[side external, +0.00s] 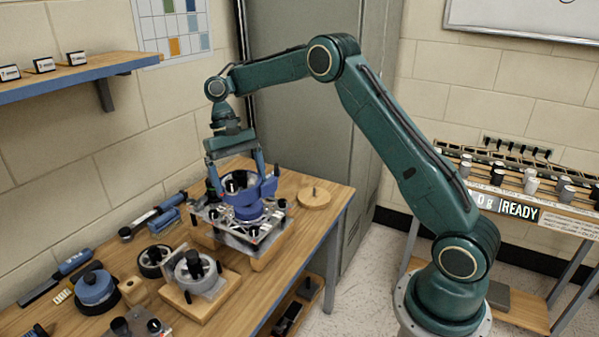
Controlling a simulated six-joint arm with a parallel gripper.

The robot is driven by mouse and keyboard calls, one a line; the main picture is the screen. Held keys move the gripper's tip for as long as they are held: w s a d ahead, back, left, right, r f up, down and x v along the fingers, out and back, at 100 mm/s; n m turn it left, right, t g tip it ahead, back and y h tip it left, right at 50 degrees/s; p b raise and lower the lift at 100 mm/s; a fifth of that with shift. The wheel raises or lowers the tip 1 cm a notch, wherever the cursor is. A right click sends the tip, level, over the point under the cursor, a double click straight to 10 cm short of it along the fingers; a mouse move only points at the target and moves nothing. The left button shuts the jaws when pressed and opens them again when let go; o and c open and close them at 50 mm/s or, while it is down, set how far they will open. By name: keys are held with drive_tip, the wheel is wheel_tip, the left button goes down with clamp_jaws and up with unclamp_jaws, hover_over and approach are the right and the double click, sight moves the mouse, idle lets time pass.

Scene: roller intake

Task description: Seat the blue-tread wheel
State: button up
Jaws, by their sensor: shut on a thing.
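My gripper (240,188) is at the metal roller intake assembly (215,214) on the wooden bench, pointing down. Its jaws are shut on the blue-tread wheel (248,212), which shows as a blue round body low between the fingers, over the assembly. A dark round part shows between the fingers above it. The fingers hide much of the wheel, and I cannot tell whether it is fully down on its seat.
A grey wheel fixture on a wooden block (212,292), a dark wheel (154,261) and a blue round item (95,287) stand at the front left. A round wooden disc with a peg (314,198) is to the right. A shelf (75,77) hangs upper left.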

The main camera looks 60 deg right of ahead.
drive_tip(key=s+d+f+m+t+y, duration=0.1)
drive_tip(key=d+f+m, duration=0.2)
drive_tip(key=d, duration=0.9)
drive_tip(key=s+d+f+m+t+y, duration=0.1)
drive_tip(key=d+m, duration=0.5)
drive_tip(key=d, duration=0.6)
wheel_tip(320, 180, down, 2)
drive_tip(key=shift+s+f+m+t, duration=0.15)
drive_tip(key=shift+s+m+t, duration=0.25)
drive_tip(key=shift+s, duration=0.15)
drive_tip(key=shift+f+y, duration=0.15)
drive_tip(key=shift+y, duration=0.15)
wheel_tip(320, 180, down, 13)
drive_tip(key=shift+f, duration=0.15)
drive_tip(key=shift+f, duration=0.1)
drive_tip(key=shift+f, duration=1.95)
drive_tip(key=shift+f, duration=0.15)
drive_tip(key=o, duration=1.1)
drive_tip(key=shift+d, duration=0.1)
